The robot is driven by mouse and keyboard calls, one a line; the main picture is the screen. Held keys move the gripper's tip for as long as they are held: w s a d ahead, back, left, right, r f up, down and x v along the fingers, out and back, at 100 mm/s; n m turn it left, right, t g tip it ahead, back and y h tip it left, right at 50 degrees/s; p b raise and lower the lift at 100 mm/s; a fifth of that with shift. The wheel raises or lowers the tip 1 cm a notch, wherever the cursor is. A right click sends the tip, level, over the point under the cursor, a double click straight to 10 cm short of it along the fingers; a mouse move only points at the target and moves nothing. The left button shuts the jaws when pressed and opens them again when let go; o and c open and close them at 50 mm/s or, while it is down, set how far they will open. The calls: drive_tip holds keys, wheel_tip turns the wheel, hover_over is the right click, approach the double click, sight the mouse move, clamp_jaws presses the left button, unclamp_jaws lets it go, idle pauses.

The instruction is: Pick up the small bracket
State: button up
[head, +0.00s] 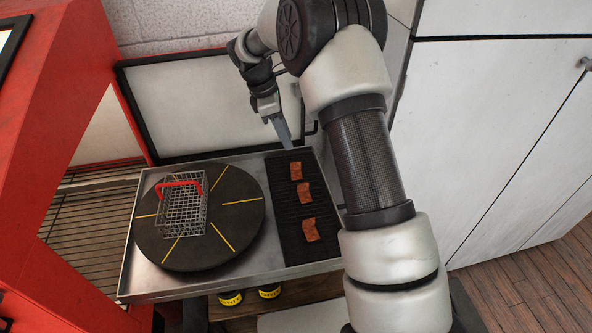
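Three small reddish-brown pieces, which look like brackets, lie in a row on a black ribbed mat at the right of a metal tray. The far bracket (296,171) is closest to my gripper. The middle bracket (304,193) and the near bracket (310,230) lie toward the front. My gripper (285,142) points down at the far end of the black mat (291,254), just beyond the far bracket and apart from it. It is seen nearly edge-on, so its opening cannot be told. I see nothing held in it.
A round black turntable (235,224) with yellow lines fills the left of the metal tray (140,274). A wire basket (186,216) with a red handle stands on it. A red cabinet (62,90) is at left, white cabinets (500,130) at right. A framed white panel (205,105) stands behind.

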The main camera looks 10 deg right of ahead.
sight(295, 166)
drive_tip(key=x, duration=0.7)
drive_tip(key=shift+s+a+p, duration=0.1)
drive_tip(key=shift+s+p, duration=0.25)
drive_tip(key=shift+s, duration=0.05)
drive_tip(key=shift+f, duration=0.65)
clamp_jaws()
